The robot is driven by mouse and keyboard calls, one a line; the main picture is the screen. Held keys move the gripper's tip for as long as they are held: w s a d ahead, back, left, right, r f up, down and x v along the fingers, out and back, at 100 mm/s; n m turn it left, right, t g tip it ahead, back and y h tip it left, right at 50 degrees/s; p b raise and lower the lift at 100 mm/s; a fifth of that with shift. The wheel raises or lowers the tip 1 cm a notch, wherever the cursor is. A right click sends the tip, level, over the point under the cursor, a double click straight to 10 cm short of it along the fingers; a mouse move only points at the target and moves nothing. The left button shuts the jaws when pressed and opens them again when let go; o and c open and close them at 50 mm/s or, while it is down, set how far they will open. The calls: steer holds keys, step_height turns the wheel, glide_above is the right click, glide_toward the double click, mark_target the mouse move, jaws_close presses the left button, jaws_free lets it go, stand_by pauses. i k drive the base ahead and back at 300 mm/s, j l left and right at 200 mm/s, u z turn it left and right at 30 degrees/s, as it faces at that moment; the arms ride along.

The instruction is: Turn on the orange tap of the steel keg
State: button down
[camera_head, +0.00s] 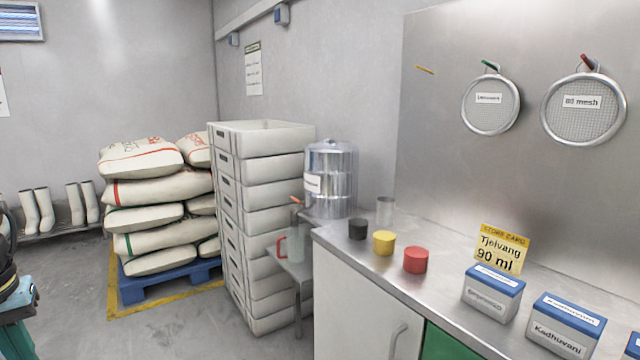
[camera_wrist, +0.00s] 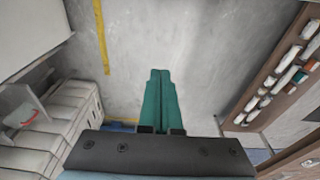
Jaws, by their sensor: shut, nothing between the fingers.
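The steel keg (camera_head: 340,178) stands at the far left end of the steel counter, against the grey wall. Its small orange tap (camera_head: 297,200) sticks out low on its left side, over a lower stand. The tap is too small to tell its handle position. My gripper (camera_wrist: 160,72) shows in the wrist view with its two teal fingers together and nothing between them. It is well away from the keg and touches nothing I can see. I cannot make out the keg or its tap in the wrist view.
A clear jug with a red handle (camera_head: 282,247) is below the tap. Stacked white crates (camera_head: 265,170) stand left of the keg, close to it. Black, yellow (camera_head: 383,243) and red pots, a clear cylinder and labelled boxes (camera_head: 493,292) line the counter. The floor in front is clear.

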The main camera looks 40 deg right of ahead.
mark_target(296, 200)
steer(key=i+l+z, duration=0.15)
steer(key=i+l, duration=0.2)
steer(key=i, duration=0.15)
steer(key=i+l+z, duration=0.15)
steer(key=i, duration=0.35)
steer(key=i+l+z, duration=0.15)
steer(key=i+l, duration=0.15)
steer(key=i, duration=0.2)
steer(key=i+l+z, duration=0.15)
steer(key=i, duration=0.4)
